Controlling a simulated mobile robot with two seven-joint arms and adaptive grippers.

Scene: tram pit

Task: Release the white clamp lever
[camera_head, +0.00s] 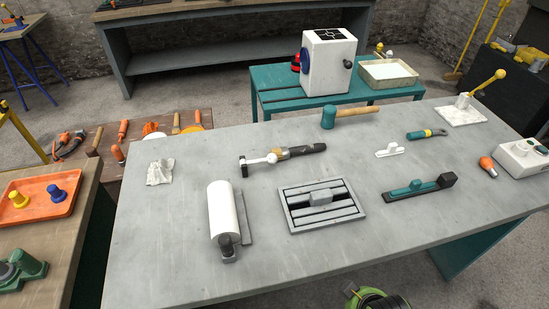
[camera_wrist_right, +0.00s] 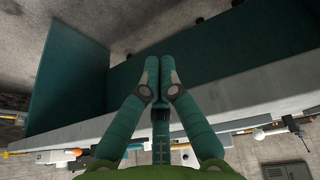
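A small white lever-like piece (camera_head: 390,149) lies on the grey workbench (camera_head: 150,240), right of centre in the head view; it may be the white clamp lever, but I cannot tell for sure. My left gripper is in neither view.
On the bench are a white roll (camera_head: 223,208), a slotted grey plate (camera_head: 322,222), a mallet (camera_head: 345,113), a teal-and-black tool (camera_head: 420,188), a yellow-knobbed lever on a white plate (camera_head: 487,84) and a white control box (camera_head: 520,158). The front left is bare.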

